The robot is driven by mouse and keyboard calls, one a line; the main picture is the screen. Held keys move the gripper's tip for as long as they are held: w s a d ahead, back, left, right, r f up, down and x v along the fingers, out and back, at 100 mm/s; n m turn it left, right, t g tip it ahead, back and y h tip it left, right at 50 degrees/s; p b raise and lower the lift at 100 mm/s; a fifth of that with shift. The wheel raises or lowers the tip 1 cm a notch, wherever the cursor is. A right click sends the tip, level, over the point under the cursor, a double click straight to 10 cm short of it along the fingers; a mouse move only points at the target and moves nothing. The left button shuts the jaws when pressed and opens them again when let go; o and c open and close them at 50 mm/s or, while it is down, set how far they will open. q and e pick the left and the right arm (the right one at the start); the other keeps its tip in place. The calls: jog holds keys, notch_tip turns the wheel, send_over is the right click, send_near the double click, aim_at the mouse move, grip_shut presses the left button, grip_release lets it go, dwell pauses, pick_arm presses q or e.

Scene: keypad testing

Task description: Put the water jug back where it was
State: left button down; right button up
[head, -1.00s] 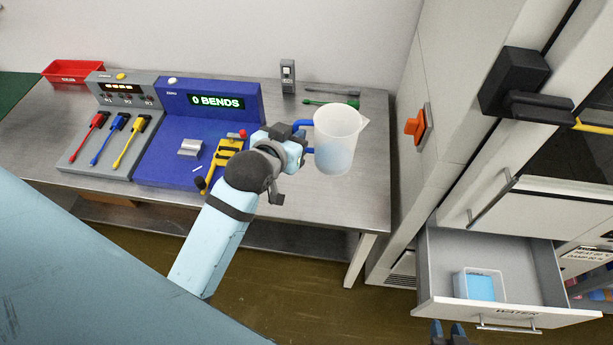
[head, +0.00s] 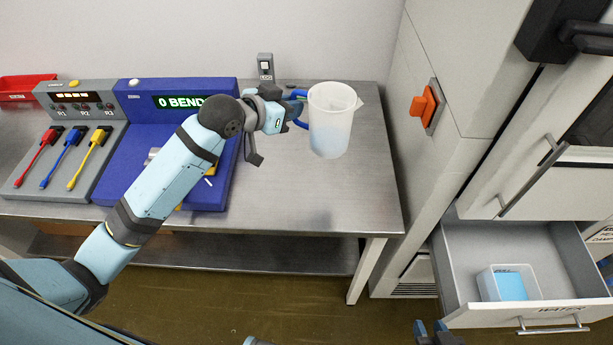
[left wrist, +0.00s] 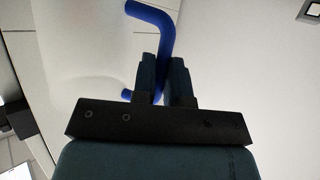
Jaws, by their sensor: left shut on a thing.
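The water jug (head: 331,128) is a translucent white pitcher with pale blue water low in it and a blue handle (head: 299,95). It is upright, and a shadow on the metal table below suggests it is held above the top. My left gripper (head: 290,112) is shut on the handle, to the left of the jug body. In the left wrist view the blue handle (left wrist: 158,30) passes between the fingers of my left gripper (left wrist: 166,75), and the pale jug wall fills the left. My right gripper (head: 432,329) is open and empty at the bottom edge, partly cut off.
The metal table (head: 300,190) is clear under and right of the jug. A blue console (head: 170,110) reading "0 BEND…" and a grey cable panel (head: 70,150) stand left. An orange switch (head: 424,105) is on the cabinet.

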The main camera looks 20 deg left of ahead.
pick_arm(q)
jog(key=shift+f+b, duration=0.55)
jog(key=shift+f, duration=8.05)
jog(key=c, duration=1.6)
grip_release()
jog(key=shift+f, duration=0.15)
jog(key=o, duration=0.4)
jog(key=shift+o, duration=0.3)
